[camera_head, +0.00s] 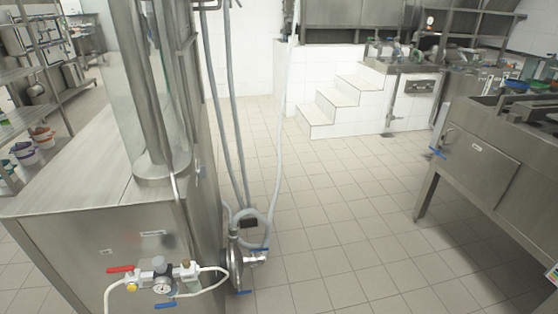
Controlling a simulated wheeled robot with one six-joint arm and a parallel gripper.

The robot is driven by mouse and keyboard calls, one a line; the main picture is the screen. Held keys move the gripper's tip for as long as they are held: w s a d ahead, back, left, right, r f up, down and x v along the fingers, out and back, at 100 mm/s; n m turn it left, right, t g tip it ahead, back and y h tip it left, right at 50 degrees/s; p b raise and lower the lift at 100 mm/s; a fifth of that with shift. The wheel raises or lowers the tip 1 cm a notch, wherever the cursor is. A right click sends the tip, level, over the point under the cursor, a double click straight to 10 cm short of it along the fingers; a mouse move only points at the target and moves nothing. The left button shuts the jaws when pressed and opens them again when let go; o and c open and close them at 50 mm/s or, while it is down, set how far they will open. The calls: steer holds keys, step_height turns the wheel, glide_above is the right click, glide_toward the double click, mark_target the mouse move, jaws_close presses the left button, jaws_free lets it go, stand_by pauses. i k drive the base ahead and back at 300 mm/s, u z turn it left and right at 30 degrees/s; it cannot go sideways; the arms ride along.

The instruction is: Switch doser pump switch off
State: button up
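My gripper is not in view. No doser pump switch can be made out for certain. A round steel pump-like unit (235,262) sits low beside the right side of the steel cabinet (80,165), with hoses running up from it. I cannot tell whether it is the doser pump. A small dark part (249,223) shows among the hoses just above it, too small to identify. On the cabinet's front are a valve with a red handle (120,269), a round gauge (162,286) and a blue handle (165,305).
Grey hoses (232,120) hang down to the floor beside the cabinet. A steel table (480,160) stands at the right. White tiled steps (335,105) are at the back. The tiled floor (335,200) between is clear. Shelves with tubs (42,136) stand at the left.

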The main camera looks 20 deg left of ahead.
mark_target(203, 170)
steer(key=z, duration=0.55)
steer(key=i, duration=1.1)
steer(key=u, duration=2.6)
steer(key=k, duration=0.5)
steer(key=u, duration=0.6)
steer(key=i, duration=1.3)
steer(key=z, duration=0.6)
